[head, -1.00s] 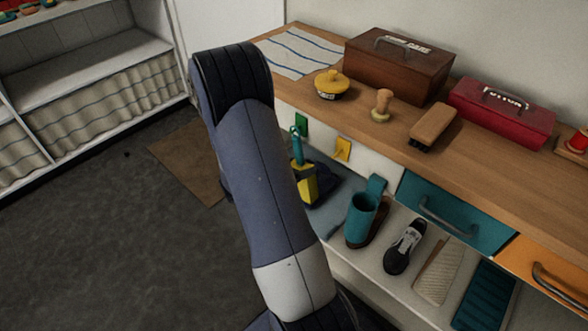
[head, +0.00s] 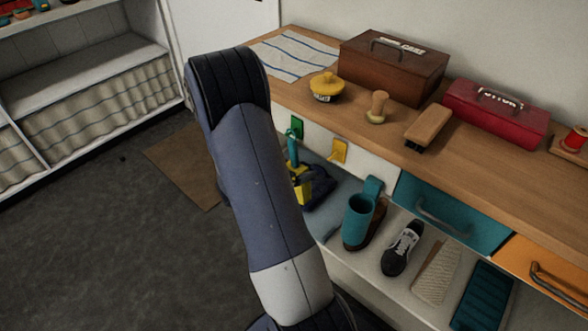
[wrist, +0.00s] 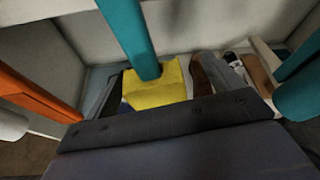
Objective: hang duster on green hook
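The duster has a teal handle (head: 292,150) and a yellow block-like part (head: 302,187). It is upright below the green hook (head: 297,124), its handle top close to the hook. I cannot tell whether it is on the hook. In the wrist view the teal handle (wrist: 128,35) runs down into the yellow part (wrist: 155,84), just beyond the dark edge of my gripper (wrist: 170,122).
A yellow hook (head: 339,150) is right of the green one. The counter above holds a brown box (head: 392,72) and a red box (head: 495,112).

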